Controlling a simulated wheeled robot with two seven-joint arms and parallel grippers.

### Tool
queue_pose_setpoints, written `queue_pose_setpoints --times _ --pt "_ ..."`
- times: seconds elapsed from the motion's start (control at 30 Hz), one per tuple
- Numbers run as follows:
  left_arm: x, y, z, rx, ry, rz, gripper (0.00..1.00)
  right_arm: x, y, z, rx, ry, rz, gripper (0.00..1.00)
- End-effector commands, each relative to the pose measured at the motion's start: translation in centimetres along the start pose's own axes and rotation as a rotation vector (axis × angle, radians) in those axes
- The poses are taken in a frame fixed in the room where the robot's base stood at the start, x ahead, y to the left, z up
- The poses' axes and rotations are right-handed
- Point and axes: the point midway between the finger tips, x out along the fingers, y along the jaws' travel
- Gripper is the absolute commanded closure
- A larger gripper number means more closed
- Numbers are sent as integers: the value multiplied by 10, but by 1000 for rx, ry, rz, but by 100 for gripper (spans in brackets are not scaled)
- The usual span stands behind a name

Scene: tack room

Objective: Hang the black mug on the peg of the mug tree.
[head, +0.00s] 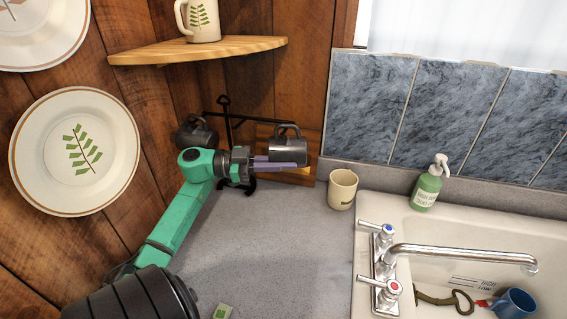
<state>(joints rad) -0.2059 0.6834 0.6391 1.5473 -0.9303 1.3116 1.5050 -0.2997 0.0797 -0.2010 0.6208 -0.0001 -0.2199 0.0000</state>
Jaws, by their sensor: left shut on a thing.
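The black mug (287,150) is at my left gripper (283,163), in the back corner of the counter, with its handle up. The gripper's purple fingers are shut on the mug, low on its side. The mug tree (228,122) is a thin black stand behind the gripper. Its right arm reaches toward the mug's handle; I cannot tell whether the handle is around it or only in front. A second dark mug (197,133) hangs at the tree's left arm. My arm and gripper hide the lower part of the tree. My right gripper is out of view.
A cream cup (342,189) stands right of the gripper, near the sink (480,225). A green soap bottle (428,184) stands on the sink's back edge. A wooden corner shelf (200,50) with a mug overhangs the tree. The middle counter is clear.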

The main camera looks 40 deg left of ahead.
Motion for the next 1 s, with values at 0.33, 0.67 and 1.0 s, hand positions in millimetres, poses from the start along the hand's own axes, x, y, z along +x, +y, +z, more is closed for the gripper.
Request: queue_pose_setpoints --times 0.33,0.67,1.0 --pt "0 0 -1 1 1 -1 100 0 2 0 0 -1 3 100" --pt "0 0 0 1 1 0 58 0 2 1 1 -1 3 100" --pt "0 0 0 -1 -1 0 58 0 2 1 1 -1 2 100"
